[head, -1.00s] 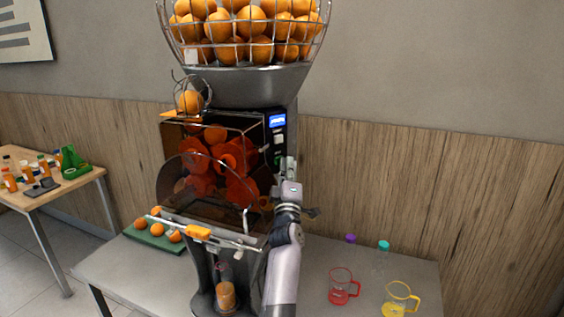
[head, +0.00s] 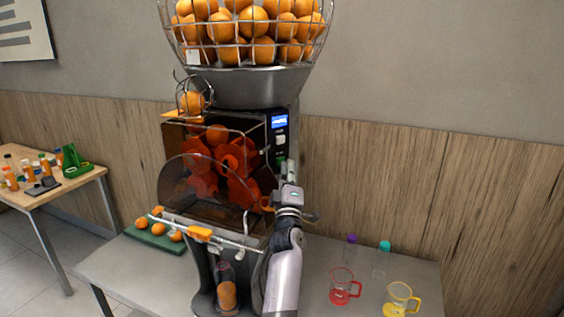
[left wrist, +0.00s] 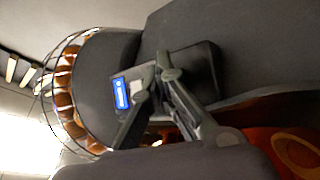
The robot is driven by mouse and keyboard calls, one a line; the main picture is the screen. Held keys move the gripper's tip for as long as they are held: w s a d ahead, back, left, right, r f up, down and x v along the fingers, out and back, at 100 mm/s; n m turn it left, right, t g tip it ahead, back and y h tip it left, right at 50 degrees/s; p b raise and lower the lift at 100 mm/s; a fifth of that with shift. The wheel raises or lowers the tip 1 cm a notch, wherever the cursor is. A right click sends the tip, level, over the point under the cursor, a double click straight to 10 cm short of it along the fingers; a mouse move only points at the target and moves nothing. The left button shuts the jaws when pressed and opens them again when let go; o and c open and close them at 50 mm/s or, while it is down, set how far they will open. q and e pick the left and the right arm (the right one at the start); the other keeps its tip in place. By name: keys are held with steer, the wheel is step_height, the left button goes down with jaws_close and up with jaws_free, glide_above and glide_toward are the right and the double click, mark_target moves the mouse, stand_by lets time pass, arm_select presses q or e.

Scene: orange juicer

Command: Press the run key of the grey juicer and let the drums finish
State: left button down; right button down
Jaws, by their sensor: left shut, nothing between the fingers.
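The grey juicer (head: 250,88) stands on the table, with orange fruit and drums (head: 205,178) behind its clear front cover. Its control panel has a lit blue screen (head: 278,121) and a pale key (head: 280,140) below it. The left wrist view shows the screen (left wrist: 121,93) and the pale key (left wrist: 138,89) close to the fingertips. My left gripper (head: 287,167) is shut and empty, just in front of the panel's lower part; its fingertips (left wrist: 156,68) meet in the left wrist view. I cannot tell whether they touch a key. My right gripper is not in view.
A bottle with orange juice (head: 227,294) stands under the spout. A red jug (head: 342,287) and a yellow jug (head: 399,300) stand on the right. A green board (head: 155,239) with oranges lies on the left. A wooden side table (head: 70,185) holds several bottles.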

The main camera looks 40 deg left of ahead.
arm_select(q)
steer(key=shift+f, duration=0.2)
steer(key=d+p, duration=0.1)
steer(key=d, duration=0.1)
steer(key=s+d, duration=0.1)
steer(key=d, duration=0.1)
steer(key=shift+s+d+p, duration=0.2)
steer(key=shift+d+p, duration=0.2)
stand_by(0.5)
